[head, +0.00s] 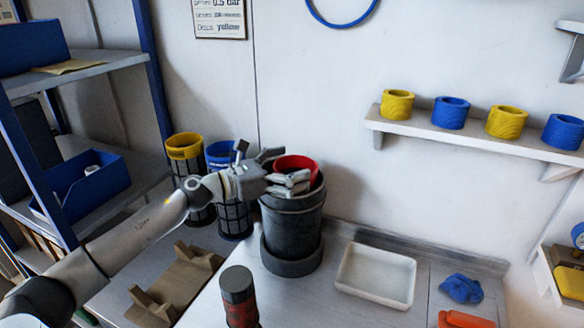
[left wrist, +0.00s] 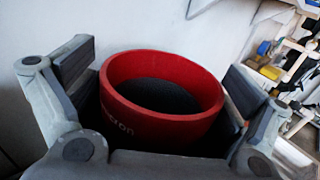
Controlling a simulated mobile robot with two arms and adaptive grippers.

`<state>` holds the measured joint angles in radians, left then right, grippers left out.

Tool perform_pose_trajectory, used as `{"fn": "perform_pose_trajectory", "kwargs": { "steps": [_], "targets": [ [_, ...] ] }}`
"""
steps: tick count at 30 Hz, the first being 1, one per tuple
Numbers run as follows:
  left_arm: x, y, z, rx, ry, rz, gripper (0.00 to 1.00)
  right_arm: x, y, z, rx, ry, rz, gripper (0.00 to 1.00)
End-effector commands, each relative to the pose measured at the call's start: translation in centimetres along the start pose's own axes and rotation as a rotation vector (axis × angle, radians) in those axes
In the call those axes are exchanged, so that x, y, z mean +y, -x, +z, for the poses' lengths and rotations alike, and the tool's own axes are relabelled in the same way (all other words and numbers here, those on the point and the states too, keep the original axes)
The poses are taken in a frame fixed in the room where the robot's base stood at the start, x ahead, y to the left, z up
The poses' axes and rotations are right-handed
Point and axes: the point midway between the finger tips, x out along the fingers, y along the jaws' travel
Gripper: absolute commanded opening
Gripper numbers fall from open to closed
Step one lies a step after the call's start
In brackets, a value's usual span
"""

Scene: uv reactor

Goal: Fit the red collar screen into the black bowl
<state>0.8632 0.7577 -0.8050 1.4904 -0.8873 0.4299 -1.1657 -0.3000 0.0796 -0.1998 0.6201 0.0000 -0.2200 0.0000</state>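The red collar screen (head: 299,163) sits in the mouth of the black bowl (head: 292,232), with its red rim standing above the bowl's edge. In the left wrist view the red collar (left wrist: 160,122) looks upright, with dark mesh inside; its lower part is hidden. My left gripper (head: 286,172) is at the bowl's top. Its two fingers (left wrist: 160,85) stand wide apart on either side of the collar, with no clear grip on it. How deep the screen sits is hidden. My right gripper is not in view.
Yellow-collared (head: 184,146) and blue-collared screens (head: 221,152) stand left of the bowl. A white tray (head: 376,275) lies to its right, near a blue cloth (head: 461,289). A dark-topped red cylinder (head: 238,285) stands in front. Yellow and blue rings line a wall shelf (head: 472,136).

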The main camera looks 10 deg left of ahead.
Motion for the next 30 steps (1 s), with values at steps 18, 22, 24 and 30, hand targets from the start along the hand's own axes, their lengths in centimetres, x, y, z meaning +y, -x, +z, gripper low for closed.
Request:
{"fn": "perform_pose_trajectory", "kwargs": {
  "steps": [18,22,24,30],
  "targets": [
    [-0.1,0.0,2.0,0.007,0.001,-0.002,1.00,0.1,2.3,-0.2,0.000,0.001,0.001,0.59],
    [-0.1,0.0,3.8,0.006,0.000,-0.002,1.00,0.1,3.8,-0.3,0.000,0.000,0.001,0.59],
    [-0.1,0.0,4.8,0.006,0.000,-0.002,1.00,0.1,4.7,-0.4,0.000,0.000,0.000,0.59],
    [-0.1,0.0,7.5,0.004,0.000,-0.001,1.00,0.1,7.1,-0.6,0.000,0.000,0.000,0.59]
  ]
}}
